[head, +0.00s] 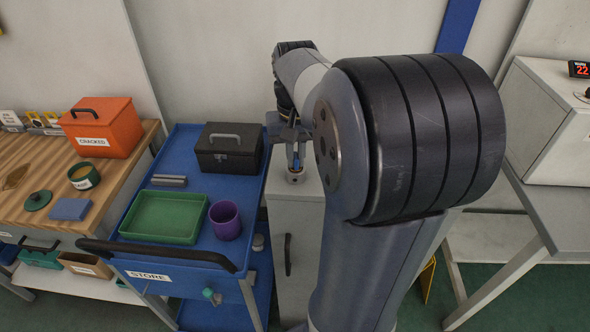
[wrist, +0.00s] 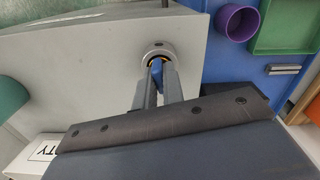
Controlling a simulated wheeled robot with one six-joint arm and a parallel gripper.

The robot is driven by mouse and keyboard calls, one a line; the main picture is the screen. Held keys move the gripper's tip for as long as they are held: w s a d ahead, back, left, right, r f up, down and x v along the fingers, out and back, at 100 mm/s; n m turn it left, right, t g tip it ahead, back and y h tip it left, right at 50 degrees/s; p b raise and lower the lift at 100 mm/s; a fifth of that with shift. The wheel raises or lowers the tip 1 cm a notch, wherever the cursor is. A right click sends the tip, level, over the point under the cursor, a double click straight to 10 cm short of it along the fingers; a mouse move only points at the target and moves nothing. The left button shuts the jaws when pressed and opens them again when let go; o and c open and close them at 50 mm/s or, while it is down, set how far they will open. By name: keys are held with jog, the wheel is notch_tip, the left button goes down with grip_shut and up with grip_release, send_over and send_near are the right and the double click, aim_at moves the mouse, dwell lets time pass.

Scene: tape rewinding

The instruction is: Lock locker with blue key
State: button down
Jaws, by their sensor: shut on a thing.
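The grey locker (head: 283,218) stands to the right of the blue cart, with a dark handle on its front. A round metal lock (head: 296,177) sits on its top; it also shows in the wrist view (wrist: 158,47). My gripper (head: 296,163) points down at the lock, and its fingertips (wrist: 160,70) reach the lock's ring. It is shut on the blue key (wrist: 157,66), of which a small blue part shows between the fingers. The key's lower end is hidden, so I cannot tell how deep it sits or how it is turned.
The blue cart (head: 190,256) holds a black box (head: 229,150), a green tray (head: 163,217), a purple cup (head: 225,220) and grey bars (head: 169,181). A wooden bench with an orange box (head: 101,128) is at left. A white cabinet (head: 548,120) is at right.

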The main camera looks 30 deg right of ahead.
jog(key=shift+n, duration=0.5)
jog(key=shift+n+p, duration=0.65)
jog(key=shift+n, duration=1.15)
jog(key=shift+n+p, duration=0.5)
jog(key=shift+n, duration=1.3)
